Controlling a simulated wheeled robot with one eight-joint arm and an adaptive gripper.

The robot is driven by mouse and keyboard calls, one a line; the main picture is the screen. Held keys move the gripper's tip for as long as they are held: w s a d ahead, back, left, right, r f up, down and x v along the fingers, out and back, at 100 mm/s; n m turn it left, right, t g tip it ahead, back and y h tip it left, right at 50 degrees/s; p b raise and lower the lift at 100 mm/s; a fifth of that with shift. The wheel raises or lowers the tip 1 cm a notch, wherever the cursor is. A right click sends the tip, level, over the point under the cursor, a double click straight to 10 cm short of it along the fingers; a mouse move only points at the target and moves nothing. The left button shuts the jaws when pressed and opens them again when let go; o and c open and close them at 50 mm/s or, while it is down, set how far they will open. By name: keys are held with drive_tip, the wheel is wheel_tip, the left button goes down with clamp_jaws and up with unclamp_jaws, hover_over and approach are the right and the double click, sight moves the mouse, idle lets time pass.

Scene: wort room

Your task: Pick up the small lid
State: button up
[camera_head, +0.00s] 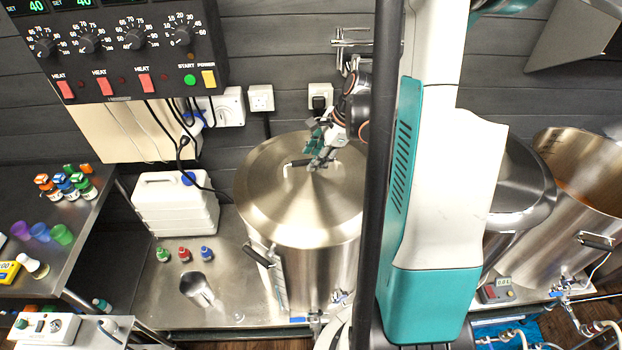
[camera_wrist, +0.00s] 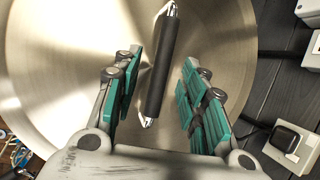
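A round brushed-steel lid (camera_head: 270,205) lies flat on the large steel pot (camera_head: 335,265) in the head view. Its bar handle (camera_head: 297,164) has a black grip. The lid (camera_wrist: 60,50) fills much of the wrist view, with its handle (camera_wrist: 160,70) running lengthwise between my finger pads. My gripper (camera_head: 317,152) is over the lid at the handle. In the wrist view my gripper (camera_wrist: 160,68) is open, with gaps between both pads and the grip. I cannot tell how far the fingertips are above the lid. Whether this is the small lid is unclear.
A second pot with a shiny lid (camera_head: 520,185) stands right, partly behind my arm. An open pot (camera_head: 590,180) is further right. A white canister (camera_head: 175,205) and small bottles (camera_head: 183,254) stand left. A wall socket (camera_head: 320,97) and cables are behind the lidded pot.

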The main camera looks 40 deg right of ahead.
drive_tip(key=shift+x, duration=1.6)
clamp_jaws()
drive_tip(key=shift+r, duration=0.1)
